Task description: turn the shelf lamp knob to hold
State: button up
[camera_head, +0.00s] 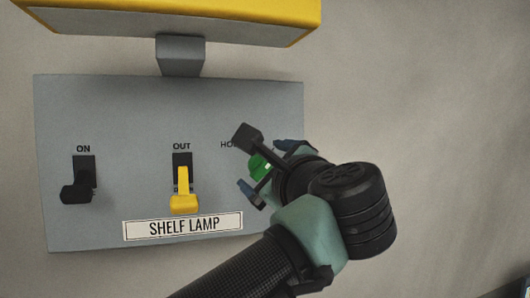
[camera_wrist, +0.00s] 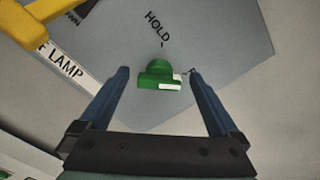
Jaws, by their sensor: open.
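The green shelf lamp knob (camera_head: 260,166) is on the right part of the grey panel, under a label that my arm partly covers. In the wrist view the knob (camera_wrist: 158,74) has a raised bar lying roughly crosswise, with a white mark on its right half. The HOLD label (camera_wrist: 158,23) and a small tick are above it, away from the white mark. My gripper (camera_wrist: 159,71) is open, one blue finger on each side of the knob, with gaps visible on both sides. In the head view my gripper (camera_head: 262,167) is at the knob and partly hides it.
The grey panel (camera_head: 110,120) also has a black switch (camera_head: 78,185) under ON, a yellow lever (camera_head: 183,190) under OUT, and a SHELF LAMP plate (camera_head: 183,227). A yellow box-like body (camera_head: 170,20) overhangs the panel's top. The wall right of the panel is clear.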

jog(key=shift+w, duration=0.15)
jog(key=shift+c, duration=0.3)
jog(key=c, duration=1.3)
jog(key=shift+f, duration=0.1)
